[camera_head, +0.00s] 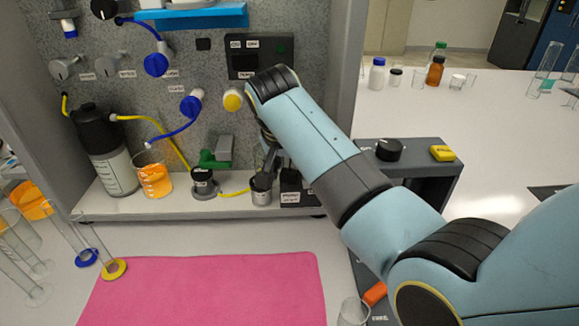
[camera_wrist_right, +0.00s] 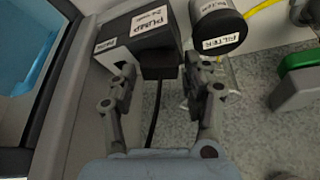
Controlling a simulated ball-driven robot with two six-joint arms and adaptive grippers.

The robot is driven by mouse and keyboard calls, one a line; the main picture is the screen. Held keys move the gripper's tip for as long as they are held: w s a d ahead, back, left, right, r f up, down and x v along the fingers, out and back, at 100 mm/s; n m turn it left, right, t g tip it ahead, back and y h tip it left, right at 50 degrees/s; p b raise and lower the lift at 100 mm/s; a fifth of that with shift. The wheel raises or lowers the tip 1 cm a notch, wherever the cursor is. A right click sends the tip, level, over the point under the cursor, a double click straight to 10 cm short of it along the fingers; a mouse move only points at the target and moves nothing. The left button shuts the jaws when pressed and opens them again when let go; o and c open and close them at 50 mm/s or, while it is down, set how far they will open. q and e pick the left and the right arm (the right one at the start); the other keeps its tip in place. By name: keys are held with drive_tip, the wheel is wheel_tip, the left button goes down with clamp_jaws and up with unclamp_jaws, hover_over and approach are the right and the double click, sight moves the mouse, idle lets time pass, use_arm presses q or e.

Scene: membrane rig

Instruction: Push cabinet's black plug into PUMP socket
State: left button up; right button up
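The black plug (camera_wrist_right: 160,66) with its black cable (camera_wrist_right: 153,115) is at the face of the black PUMP socket box (camera_wrist_right: 140,38) in the right wrist view. It looks in contact with the box, but I cannot tell how deep it sits. My right gripper (camera_wrist_right: 160,76) has one finger on each side of the plug, with narrow gaps showing, so it looks open. In the head view the right gripper (camera_head: 270,162) points down at the PUMP box (camera_head: 291,190), and the arm hides the plug. My left gripper is out of view.
The FILTER cylinder (camera_wrist_right: 218,30) stands close beside one finger; it also shows in the head view (camera_head: 261,188). The pink mat (camera_head: 210,290) is clear.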

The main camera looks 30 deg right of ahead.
drive_tip(key=shift+o, duration=1)
drive_tip(key=v, duration=0.7)
drive_tip(key=shift+r, duration=0.2)
drive_tip(key=shift+s+a, duration=0.1)
